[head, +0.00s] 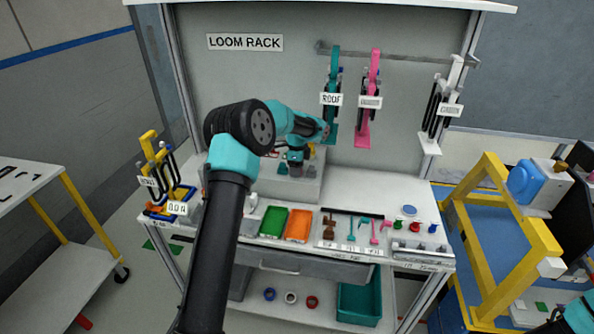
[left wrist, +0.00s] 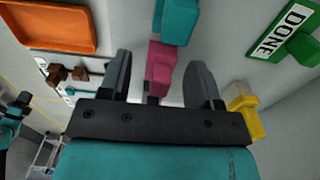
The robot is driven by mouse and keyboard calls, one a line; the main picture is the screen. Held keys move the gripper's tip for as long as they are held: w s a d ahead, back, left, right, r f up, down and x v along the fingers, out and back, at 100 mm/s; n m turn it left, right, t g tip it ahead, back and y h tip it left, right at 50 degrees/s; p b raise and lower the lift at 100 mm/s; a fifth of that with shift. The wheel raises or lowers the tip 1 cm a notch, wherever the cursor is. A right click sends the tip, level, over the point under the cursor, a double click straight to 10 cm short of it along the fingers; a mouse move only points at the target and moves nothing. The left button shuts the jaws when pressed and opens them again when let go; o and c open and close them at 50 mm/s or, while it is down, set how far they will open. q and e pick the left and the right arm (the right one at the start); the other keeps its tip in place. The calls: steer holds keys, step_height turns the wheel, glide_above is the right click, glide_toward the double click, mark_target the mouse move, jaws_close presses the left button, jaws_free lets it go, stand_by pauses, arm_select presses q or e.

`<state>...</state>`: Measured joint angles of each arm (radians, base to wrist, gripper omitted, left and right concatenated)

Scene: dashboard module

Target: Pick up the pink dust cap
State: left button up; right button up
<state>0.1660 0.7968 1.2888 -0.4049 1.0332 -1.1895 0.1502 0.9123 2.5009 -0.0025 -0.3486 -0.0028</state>
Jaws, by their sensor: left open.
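A pink block-shaped piece (left wrist: 160,66), which looks like the pink dust cap, shows in the left wrist view between the two fingers of my left gripper (left wrist: 158,75). The fingers are apart, with a visible gap on the right side; whether the left finger touches the piece I cannot tell. A teal piece (left wrist: 177,20) lies just beyond it and a yellow piece (left wrist: 243,108) is right of the right finger. In the head view my left gripper (head: 296,172) points down over the raised grey block at the back of the bench; the pink piece is not clear there. My right gripper is out of view.
A green tray (head: 273,222) and an orange tray (head: 298,226) sit on the bench front. Small brown, teal and pink parts (head: 374,232) lie right of them. Hanging harnesses (head: 368,100) are on the rail behind. A green DONE sign (left wrist: 294,32) is near the left gripper.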

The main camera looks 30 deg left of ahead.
arm_select(q)
steer(key=shift+c, duration=0.3)
jaws_close()
stand_by(0.6)
